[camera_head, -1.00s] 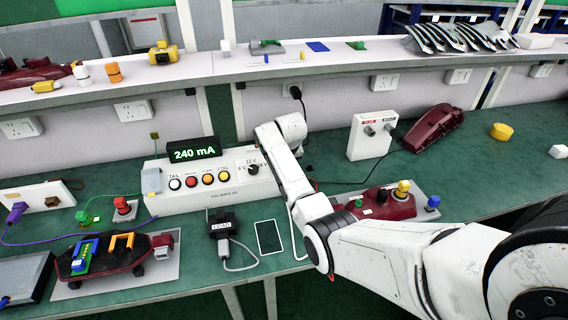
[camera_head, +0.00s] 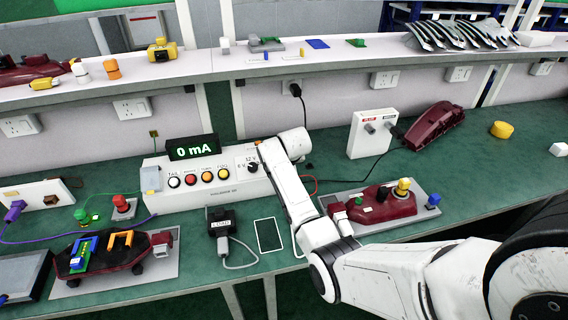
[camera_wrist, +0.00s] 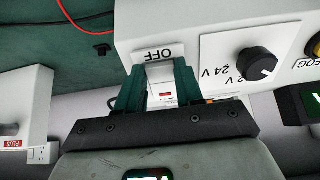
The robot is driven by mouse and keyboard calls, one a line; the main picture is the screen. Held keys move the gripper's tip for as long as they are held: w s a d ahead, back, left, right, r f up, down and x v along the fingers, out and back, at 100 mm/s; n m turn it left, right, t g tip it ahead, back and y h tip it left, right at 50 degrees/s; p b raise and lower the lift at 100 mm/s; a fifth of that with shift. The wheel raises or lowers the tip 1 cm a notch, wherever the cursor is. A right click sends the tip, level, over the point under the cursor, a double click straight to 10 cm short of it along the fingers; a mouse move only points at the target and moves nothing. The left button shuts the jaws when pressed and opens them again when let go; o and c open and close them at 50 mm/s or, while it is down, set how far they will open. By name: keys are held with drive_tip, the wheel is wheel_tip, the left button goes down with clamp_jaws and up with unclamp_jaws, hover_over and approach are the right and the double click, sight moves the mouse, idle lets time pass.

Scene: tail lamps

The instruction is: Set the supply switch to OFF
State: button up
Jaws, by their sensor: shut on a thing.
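The white supply box (camera_head: 215,195) stands on the green bench, with a row of coloured buttons and a black voltage knob (camera_head: 252,168). Its display (camera_head: 192,148) reads 0 mA. In the wrist view, an upside-down OFF label (camera_wrist: 158,52) is on the edge of the box, beside the knob marked in volts. My gripper (camera_wrist: 158,76) has its two dark green fingers on either side of a pale switch part (camera_wrist: 160,72) just below the OFF label and is shut on it. Most of the switch is hidden between the fingers. In the head view my arm hides the switch.
A black LOAD box (camera_head: 222,224) and a dark card (camera_head: 268,236) lie in front of the supply box. A red lamp assembly (camera_head: 385,205) lies to the right of my arm. A white box with PLUS terminals (camera_head: 370,135) stands further back. A shelf (camera_head: 230,66) runs behind.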

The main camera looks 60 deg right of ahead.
drive_tip(key=o, duration=1)
drive_tip(key=shift+o, duration=0.2)
drive_tip(key=shift+r, duration=0.1)
drive_tip(key=v, duration=1)
drive_tip(key=shift+a+r, duration=0.25)
drive_tip(key=shift+s, duration=0.1)
drive_tip(key=shift+c, duration=0.2)
